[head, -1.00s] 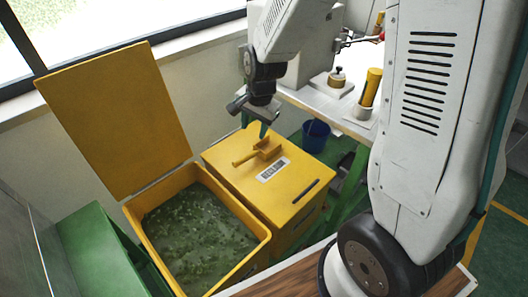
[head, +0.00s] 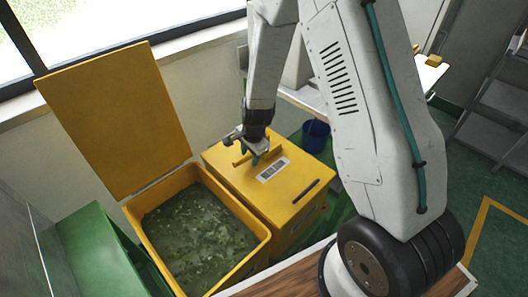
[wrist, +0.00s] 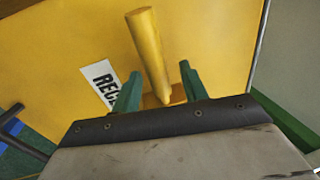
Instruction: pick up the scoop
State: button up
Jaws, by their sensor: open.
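The yellow scoop lies on the closed lid of a yellow bin (head: 290,200). In the head view only part of its handle (head: 242,158) shows, and my gripper (head: 254,158) hides most of the rest. In the wrist view the scoop's yellow handle (wrist: 149,50) points up and away between my green fingers. My gripper (wrist: 158,85) is open, with one finger on each side of the scoop and visible gaps. The scoop's bowl is mostly hidden behind the gripper body. I cannot tell how high the fingertips are above the lid.
An open yellow bin (head: 262,250) with greenish wax pieces stands left of the closed one, its lid (head: 115,120) raised. A label (head: 272,169) is on the closed lid. A blue bucket (head: 316,135) stands behind at the right, near a white table (head: 300,97).

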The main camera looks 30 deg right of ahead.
jog(key=shift+w+f, duration=0.1)
jog(key=shift+f, duration=0.3)
jog(key=shift+c, duration=0.2)
grip_shut()
jog(key=shift+r, duration=0.15)
notch_tip(320, 180, up, 10)
jog(key=shift+f, duration=0.1)
